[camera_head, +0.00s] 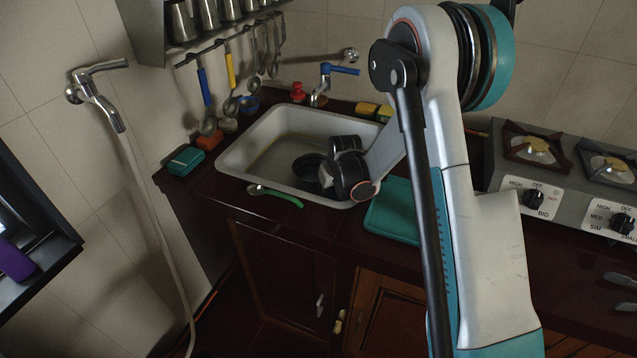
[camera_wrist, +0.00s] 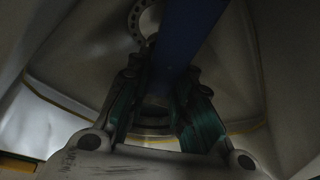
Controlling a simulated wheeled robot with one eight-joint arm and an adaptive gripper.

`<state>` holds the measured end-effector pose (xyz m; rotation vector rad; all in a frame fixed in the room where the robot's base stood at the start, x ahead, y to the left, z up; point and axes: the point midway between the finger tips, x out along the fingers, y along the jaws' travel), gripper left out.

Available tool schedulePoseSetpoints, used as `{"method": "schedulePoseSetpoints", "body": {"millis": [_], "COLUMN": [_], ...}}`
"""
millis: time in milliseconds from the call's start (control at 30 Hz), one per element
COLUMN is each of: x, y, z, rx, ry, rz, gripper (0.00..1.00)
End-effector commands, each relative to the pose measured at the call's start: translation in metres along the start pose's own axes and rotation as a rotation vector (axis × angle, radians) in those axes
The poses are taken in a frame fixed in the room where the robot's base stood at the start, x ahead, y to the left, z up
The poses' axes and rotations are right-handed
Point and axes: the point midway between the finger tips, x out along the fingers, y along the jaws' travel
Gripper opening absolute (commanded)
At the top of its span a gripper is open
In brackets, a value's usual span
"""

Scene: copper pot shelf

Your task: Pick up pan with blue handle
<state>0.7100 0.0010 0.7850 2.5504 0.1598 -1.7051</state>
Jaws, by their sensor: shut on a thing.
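The pan (camera_head: 307,168) is a dark round vessel low in the sink, partly hidden behind my gripper in the head view. Its blue handle (camera_wrist: 190,28) runs from the top of the wrist view down between my fingers. My gripper (camera_wrist: 160,88) is shut on this handle, with a teal finger pad on either side. In the head view my gripper points down into the sink, and its fingertips are hidden behind my wrist. The wrist view is dark, and the pan's body is hard to make out there.
The white sink (camera_head: 236,152) surrounds the pan with raised walls. A faucet with a blue lever (camera_head: 340,70) stands behind it. A teal board (camera_head: 390,215) and a stove (camera_head: 560,165) are to the right. Utensils hang behind.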

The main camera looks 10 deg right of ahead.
Motion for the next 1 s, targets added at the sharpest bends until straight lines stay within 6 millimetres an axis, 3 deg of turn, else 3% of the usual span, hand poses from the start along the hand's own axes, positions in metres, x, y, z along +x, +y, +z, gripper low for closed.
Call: {"method": "schedulePoseSetpoints", "body": {"millis": [267,467,1000], "x": [-0.002,-0.022,-0.143], "y": [0.000,0.000,0.000], "z": [-0.001,-0.009,-0.059], "rx": [0.000,0.000,0.000], "ry": [0.002,0.002,0.001], "rz": [0.000,0.000,0.000], "gripper": [0.00,0.00,0.00]}}
